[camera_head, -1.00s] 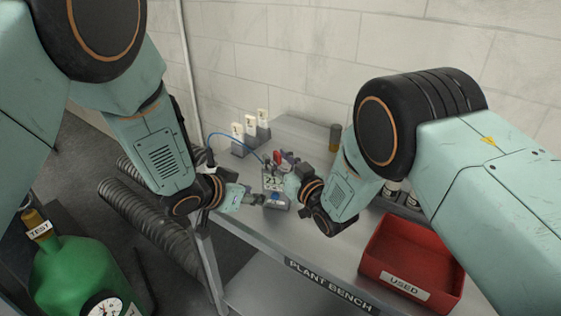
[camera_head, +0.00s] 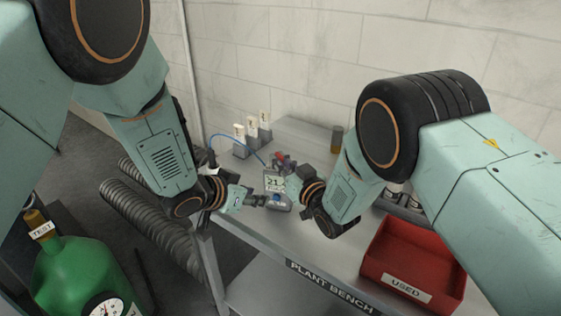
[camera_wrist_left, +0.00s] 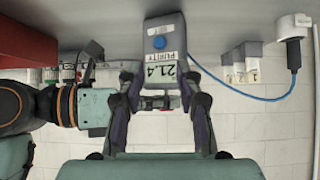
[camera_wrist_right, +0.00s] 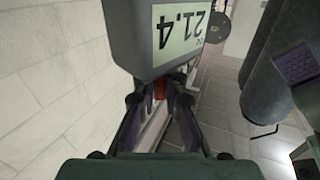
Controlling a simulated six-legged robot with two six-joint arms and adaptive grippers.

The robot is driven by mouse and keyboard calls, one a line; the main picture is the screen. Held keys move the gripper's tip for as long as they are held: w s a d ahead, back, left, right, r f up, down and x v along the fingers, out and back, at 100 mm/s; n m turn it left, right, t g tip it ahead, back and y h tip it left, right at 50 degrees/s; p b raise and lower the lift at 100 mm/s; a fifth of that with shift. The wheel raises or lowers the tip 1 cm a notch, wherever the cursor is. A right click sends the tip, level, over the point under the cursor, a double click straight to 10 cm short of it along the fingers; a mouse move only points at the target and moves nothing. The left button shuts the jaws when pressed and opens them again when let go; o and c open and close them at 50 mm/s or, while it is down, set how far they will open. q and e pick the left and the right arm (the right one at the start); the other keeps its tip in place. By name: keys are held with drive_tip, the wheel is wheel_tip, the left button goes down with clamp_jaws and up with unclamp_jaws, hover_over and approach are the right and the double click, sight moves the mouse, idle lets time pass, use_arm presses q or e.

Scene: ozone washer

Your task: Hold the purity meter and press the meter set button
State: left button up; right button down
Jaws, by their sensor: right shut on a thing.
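In the left wrist view the meter (camera_wrist_left: 177,22) shows 21.4, a PURITY label and the blue button (camera_wrist_left: 159,42). My right gripper (camera_wrist_right: 160,95) is shut on the meter, whose display fills the top of the right wrist view. My left gripper (camera_wrist_left: 160,78) is open, its fingers spread before the meter's face. In the head view the left gripper (camera_head: 260,201) is just left of the button; contact cannot be told.
A red USED bin (camera_head: 412,262) stands at the front right of the bench (camera_head: 245,228). White-labelled blocks (camera_head: 252,132) stand at the back, and a blue cable (camera_head: 232,137) runs to the meter.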

use_arm(q)
clamp_jaws()
idle(0.6)
idle(0.7)
drive_tip(key=s+d+f+m+h, duration=0.1)
drive_tip(key=s+f, duration=0.4)
drive_tip(key=f, duration=0.1)
drive_tip(key=shift+s+d+f+m+g+h, duration=0.25)
drive_tip(key=shift+f+m+g+h, duration=0.05)
drive_tip(key=shift+f+m+g, duration=0.1)
